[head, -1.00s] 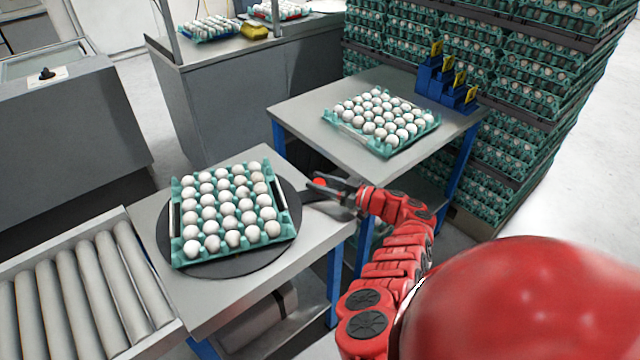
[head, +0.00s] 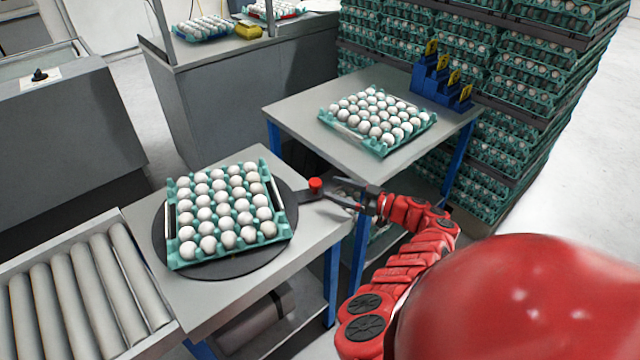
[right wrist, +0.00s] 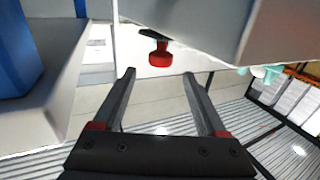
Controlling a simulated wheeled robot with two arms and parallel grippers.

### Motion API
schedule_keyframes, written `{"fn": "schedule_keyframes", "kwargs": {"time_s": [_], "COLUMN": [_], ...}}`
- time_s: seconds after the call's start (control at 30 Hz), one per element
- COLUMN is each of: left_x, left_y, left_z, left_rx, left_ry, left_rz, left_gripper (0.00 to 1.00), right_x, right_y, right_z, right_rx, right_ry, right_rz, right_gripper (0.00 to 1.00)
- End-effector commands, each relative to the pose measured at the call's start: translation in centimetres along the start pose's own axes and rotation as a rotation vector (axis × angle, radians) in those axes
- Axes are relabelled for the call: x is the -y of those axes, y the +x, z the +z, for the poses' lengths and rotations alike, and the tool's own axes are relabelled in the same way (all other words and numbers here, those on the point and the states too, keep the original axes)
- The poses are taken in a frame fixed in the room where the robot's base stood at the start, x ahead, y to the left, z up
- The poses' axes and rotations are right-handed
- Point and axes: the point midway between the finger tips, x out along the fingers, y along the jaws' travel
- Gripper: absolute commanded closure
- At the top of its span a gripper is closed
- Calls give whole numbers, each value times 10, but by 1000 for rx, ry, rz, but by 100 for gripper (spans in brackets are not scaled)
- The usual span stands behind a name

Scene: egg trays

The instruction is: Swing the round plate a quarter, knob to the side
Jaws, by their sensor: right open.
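The dark round plate (head: 163,240) lies on a grey table, with a teal egg tray (head: 282,232) full of white eggs on top. Its short arm (head: 305,195) points right in the head view and ends in an upright red knob (head: 315,184). My right gripper (head: 337,189) is open and empty just right of the knob. In the right wrist view, the red knob (right wrist: 160,58) shows beyond the fingertips (right wrist: 160,74), roughly midway between them and apart from them. My left gripper is not in view.
A roller conveyor (head: 85,290) adjoins the plate's table at left. A second table (head: 300,112) behind holds another egg tray (head: 388,151) and blue stands with yellow tags (head: 440,85). Stacked egg trays (head: 520,110) stand at the right back.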

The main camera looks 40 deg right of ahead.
Motion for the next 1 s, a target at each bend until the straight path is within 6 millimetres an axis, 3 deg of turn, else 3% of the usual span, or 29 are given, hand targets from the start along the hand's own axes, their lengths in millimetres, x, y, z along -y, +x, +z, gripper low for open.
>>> {"fn": "schedule_keyframes", "kwargs": {"time_s": [0.2, 0.4, 0.57, 0.83, 1.0], "left_x": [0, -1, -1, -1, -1], "left_y": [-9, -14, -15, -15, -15], "left_z": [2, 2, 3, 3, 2], "left_rx": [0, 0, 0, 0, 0], "left_ry": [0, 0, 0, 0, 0], "left_rz": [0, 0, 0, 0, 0], "left_gripper": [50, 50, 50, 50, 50], "right_x": [-1, -1, 0, 1, 5], "right_y": [-59, -94, -104, -105, -99], "right_z": [2, 2, 1, 0, 3], "right_rx": [1, 0, -1, -1, -2], "right_ry": [-1, -1, 0, 0, -14], "right_rz": [4, 3, -1, -2, -19], "right_gripper": [25, 25, 25, 25, 56]}}
